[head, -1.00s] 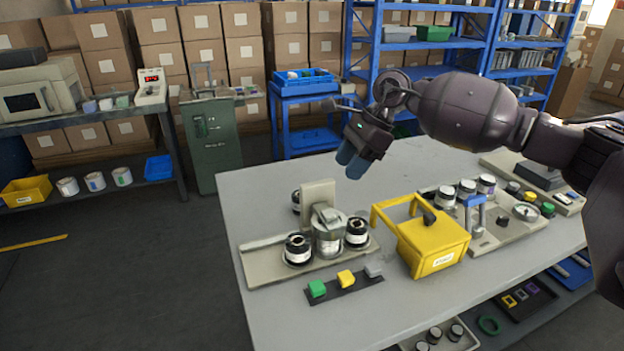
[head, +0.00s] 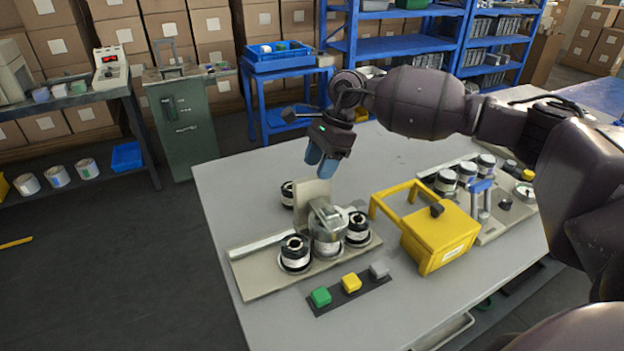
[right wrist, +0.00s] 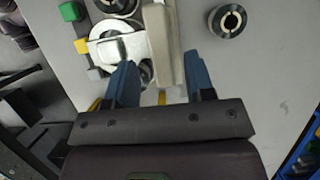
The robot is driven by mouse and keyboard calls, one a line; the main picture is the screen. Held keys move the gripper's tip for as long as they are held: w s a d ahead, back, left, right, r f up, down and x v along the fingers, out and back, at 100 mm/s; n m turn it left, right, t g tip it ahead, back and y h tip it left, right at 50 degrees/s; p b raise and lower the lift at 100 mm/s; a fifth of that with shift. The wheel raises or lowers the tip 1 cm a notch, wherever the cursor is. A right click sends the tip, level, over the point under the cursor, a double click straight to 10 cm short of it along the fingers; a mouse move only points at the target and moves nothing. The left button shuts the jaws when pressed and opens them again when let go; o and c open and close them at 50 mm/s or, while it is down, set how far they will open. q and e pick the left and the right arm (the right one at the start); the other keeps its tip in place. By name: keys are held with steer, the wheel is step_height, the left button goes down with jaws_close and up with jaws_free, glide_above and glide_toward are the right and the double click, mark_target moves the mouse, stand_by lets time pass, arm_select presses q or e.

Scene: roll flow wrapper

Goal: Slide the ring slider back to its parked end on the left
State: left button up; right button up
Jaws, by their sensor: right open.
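The wrapper stand (head: 250,279) is a beige base with a pale rail (head: 262,243) toward its left. A silver ring-like part (head: 326,240), which looks like the ring slider, sits right of the rail between black-and-white rolls (head: 295,254). A cream upright plate (head: 313,194) stands just behind it. My right gripper (head: 320,164) is open and empty, above and behind the plate, fingers pointing down. In the right wrist view its blue fingers (right wrist: 161,84) are apart, close to the cream plate (right wrist: 161,45); the silver part (right wrist: 113,48) lies left of it. My left gripper is not in view.
A yellow handled box (head: 438,238) stands right of the stand. Green, yellow and grey buttons on a dark strip (head: 350,295) lie in front. Another roll (head: 287,194) stands behind the plate.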

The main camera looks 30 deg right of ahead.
mark_target(312, 177)
steer(key=shift+x, duration=2.2)
jaws_close()
steer(key=shift+a, duration=0.1)
